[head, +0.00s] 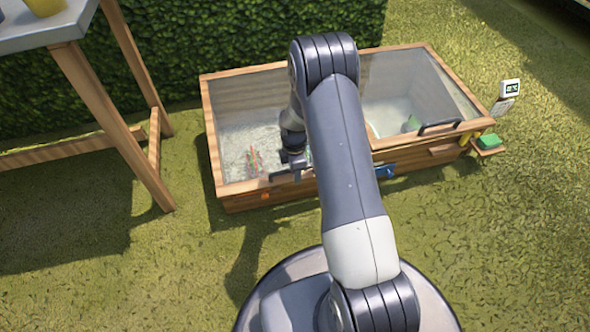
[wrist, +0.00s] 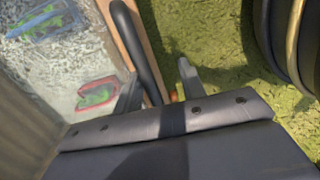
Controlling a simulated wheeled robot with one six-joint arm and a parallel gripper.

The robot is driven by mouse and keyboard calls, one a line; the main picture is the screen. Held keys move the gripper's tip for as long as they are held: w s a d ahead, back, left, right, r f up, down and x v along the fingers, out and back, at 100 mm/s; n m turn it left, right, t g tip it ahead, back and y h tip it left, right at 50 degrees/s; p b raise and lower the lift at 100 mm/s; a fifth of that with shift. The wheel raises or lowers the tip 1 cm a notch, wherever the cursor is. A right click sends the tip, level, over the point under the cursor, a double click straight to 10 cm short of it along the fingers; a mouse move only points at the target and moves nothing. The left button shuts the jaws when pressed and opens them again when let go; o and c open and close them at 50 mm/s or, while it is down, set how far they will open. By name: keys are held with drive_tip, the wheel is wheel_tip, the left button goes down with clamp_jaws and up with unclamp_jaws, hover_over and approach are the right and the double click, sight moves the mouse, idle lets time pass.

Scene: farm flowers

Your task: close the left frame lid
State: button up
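The left frame lid (head: 235,150) is a clear pane in a wooden border, on the left half of the wooden cold frame (head: 240,202). It looks down on the box or nearly so; my arm hides part of it, and I cannot tell whether a small gap remains. Its dark bar handle (wrist: 128,40) runs along the wooden front edge. My gripper (wrist: 158,85) is open, its two fingers apart at the near end of the handle, which lies between them in the picture. I cannot tell whether they touch it. In the head view my gripper (head: 292,162) is at the lid's front edge.
The right lid (head: 438,85) has its own dark handle (head: 438,127) and looks down. A green block (head: 489,141) sits on a side shelf, below a small display (head: 510,88). A table (head: 40,30) stands at left, a hedge (head: 210,40) behind. Grass in front is clear.

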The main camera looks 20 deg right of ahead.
wheel_tip(320, 180, up, 11)
drive_tip(key=p, duration=0.4)
drive_tip(key=shift+w+p, duration=0.3)
drive_tip(key=shift+p, duration=0.1)
drive_tip(key=shift+f, duration=0.15)
wheel_tip(320, 180, down, 10)
drive_tip(key=b, duration=0.5)
drive_tip(key=shift+s+f, duration=0.15)
drive_tip(key=shift+f, duration=0.1)
drive_tip(key=shift+r+p, duration=0.3)
drive_tip(key=shift+r, duration=0.65)
drive_tip(key=shift+f, duration=0.1)
